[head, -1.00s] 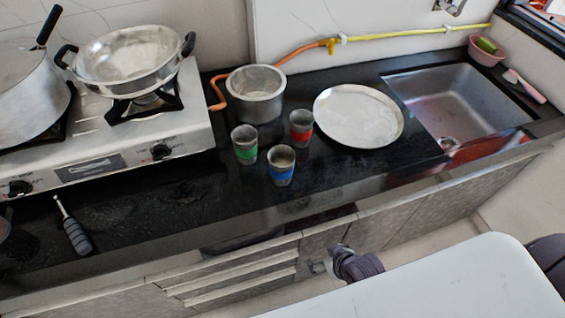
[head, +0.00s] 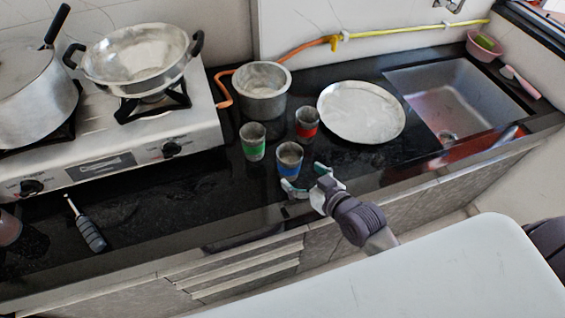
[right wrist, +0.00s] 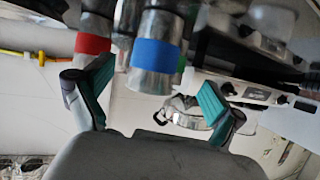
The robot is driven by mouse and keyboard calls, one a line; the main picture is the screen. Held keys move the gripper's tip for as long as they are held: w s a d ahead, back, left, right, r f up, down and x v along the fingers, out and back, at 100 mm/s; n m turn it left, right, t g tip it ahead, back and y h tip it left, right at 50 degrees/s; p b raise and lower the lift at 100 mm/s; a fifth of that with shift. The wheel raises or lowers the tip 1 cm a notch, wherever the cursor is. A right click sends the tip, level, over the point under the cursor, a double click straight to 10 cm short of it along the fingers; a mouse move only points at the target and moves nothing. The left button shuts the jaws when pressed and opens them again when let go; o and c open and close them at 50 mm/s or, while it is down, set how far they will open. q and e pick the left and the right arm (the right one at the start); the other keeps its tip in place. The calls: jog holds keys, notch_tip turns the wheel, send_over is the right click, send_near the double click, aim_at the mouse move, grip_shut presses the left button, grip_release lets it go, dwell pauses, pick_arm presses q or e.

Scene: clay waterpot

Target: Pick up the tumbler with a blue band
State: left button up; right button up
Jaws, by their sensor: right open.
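The tumbler with a blue band (head: 289,160) stands upright on the black counter, in front of a green-banded tumbler (head: 253,142) and a red-banded tumbler (head: 306,123). My right gripper (head: 306,181) is open at the near right side of the blue-banded tumbler, close to it. In the right wrist view, which looks upside down, the blue-banded tumbler (right wrist: 155,55) shows ahead between the two teal fingers of the gripper (right wrist: 155,88). The red-banded tumbler (right wrist: 93,40) is to its left, and the green one is mostly hidden behind it. My left gripper is not in view.
A metal pot (head: 261,92) and a round plate (head: 361,112) lie behind the tumblers. The sink (head: 455,95) is at the right, the gas stove (head: 110,150) at the left. A grey-handled tool (head: 88,232) lies at the counter's left. The counter's front edge runs below the gripper.

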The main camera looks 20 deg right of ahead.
aim_at(295, 168)
jog(key=shift+w+f, duration=0.25)
jog(key=shift+w, duration=0.3)
jog(key=shift+w+f, duration=0.2)
jog(key=shift+w, duration=0.3)
jog(key=p+x, duration=0.1)
jog(key=x, duration=0.4)
jog(key=shift+a+r, duration=0.15)
jog(key=shift+s, duration=0.1)
jog(key=shift+c, duration=0.7)
jog(key=c, duration=1.1)
